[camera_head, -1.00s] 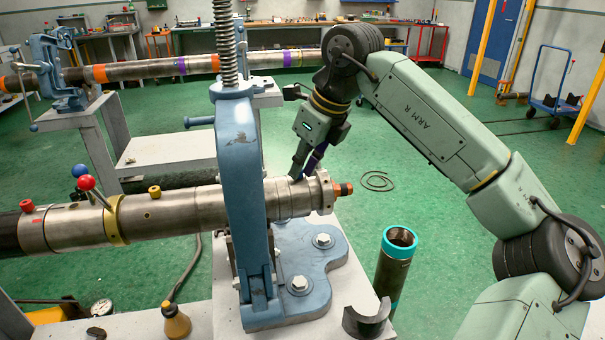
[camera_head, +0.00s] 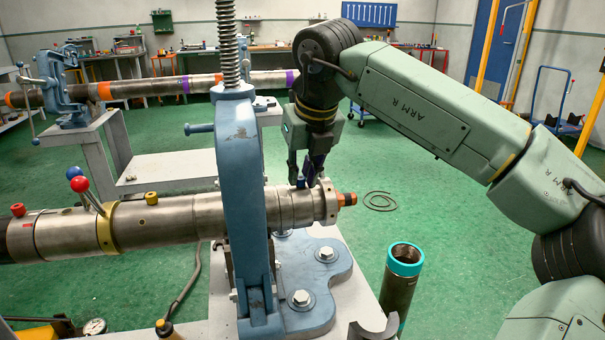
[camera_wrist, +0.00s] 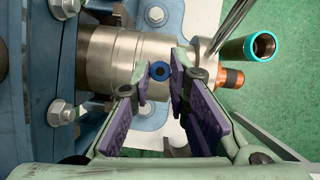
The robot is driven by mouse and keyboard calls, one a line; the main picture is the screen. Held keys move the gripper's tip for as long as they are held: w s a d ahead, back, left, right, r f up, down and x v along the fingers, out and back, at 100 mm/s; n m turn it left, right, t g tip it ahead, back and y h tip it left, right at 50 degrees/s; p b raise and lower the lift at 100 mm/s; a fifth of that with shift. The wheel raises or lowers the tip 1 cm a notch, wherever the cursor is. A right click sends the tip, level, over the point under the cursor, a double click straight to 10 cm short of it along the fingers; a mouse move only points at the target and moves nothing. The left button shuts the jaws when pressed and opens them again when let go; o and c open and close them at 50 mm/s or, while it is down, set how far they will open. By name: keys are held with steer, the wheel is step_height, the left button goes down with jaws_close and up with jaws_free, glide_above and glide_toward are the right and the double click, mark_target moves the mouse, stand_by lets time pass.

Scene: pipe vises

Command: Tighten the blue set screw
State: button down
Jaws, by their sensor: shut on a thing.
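The blue set screw (camera_wrist: 160,71) stands in the top of the steel pipe tool (camera_wrist: 110,58), close to its right end; it also shows as a small blue spot in the head view (camera_head: 301,184). My gripper (camera_wrist: 159,74) is over the tool, with its purple-padded fingers on either side of the screw, shut on it. In the head view my gripper (camera_head: 309,180) points down at the tool, right of the blue vise (camera_head: 243,190). The screw's lower part is hidden in the tool.
A teal-rimmed tube (camera_head: 404,260) stands right of the vise. Red (camera_head: 79,184) and blue (camera_head: 73,172) knobs rise from the tool left of the vise. A second vise (camera_head: 68,90) holds another pipe behind. Green floor is open at the right.

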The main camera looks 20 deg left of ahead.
steer(key=shift+r, duration=0.15)
steer(key=c, duration=1.5)
jaws_free()
steer(key=shift+c, duration=0.2)
steer(key=v, duration=1.2)
